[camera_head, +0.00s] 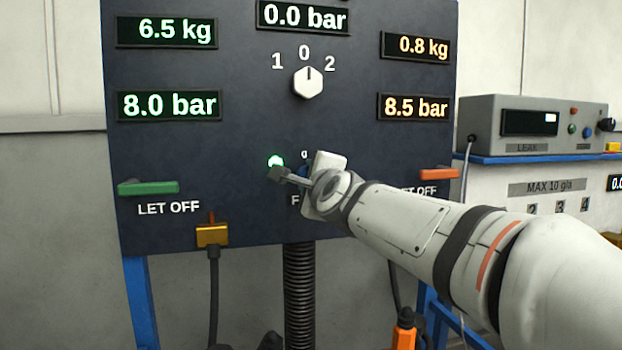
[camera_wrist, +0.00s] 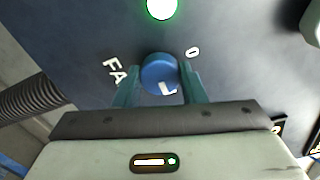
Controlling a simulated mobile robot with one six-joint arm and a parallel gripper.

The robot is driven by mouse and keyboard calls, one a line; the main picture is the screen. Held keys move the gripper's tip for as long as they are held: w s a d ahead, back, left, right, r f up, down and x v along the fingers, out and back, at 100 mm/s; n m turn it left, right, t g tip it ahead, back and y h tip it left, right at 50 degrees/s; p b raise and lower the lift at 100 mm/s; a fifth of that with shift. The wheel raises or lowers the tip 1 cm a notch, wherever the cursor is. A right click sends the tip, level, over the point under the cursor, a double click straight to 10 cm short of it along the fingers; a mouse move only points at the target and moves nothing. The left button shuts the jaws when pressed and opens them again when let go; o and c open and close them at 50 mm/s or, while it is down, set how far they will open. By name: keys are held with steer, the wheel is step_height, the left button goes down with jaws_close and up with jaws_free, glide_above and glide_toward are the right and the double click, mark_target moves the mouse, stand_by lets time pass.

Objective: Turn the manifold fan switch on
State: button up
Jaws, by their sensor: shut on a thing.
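The manifold fan switch is a round blue knob (camera_wrist: 159,74) on the dark panel, seen in the wrist view between my two fingers. My gripper (camera_wrist: 159,71) is shut on it, one finger on each side. A white mark shows low on the knob, and I cannot tell which setting it points to. A "0" stands beside the knob, and the partly hidden FAN label is on its other side.
The dark panel (camera_head: 230,75) also carries a white selector (camera_head: 308,82) at 0, a green LET OFF lever (camera_head: 148,187) and a red lever (camera_head: 438,174). A yellow plug (camera_head: 212,235) and a ribbed hose (camera_head: 299,295) sit below. A grey unit (camera_head: 480,122) stands right.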

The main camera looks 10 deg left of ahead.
steer(key=o, duration=1)
steer(key=v, duration=0.8)
steer(key=shift+p, duration=0.45)
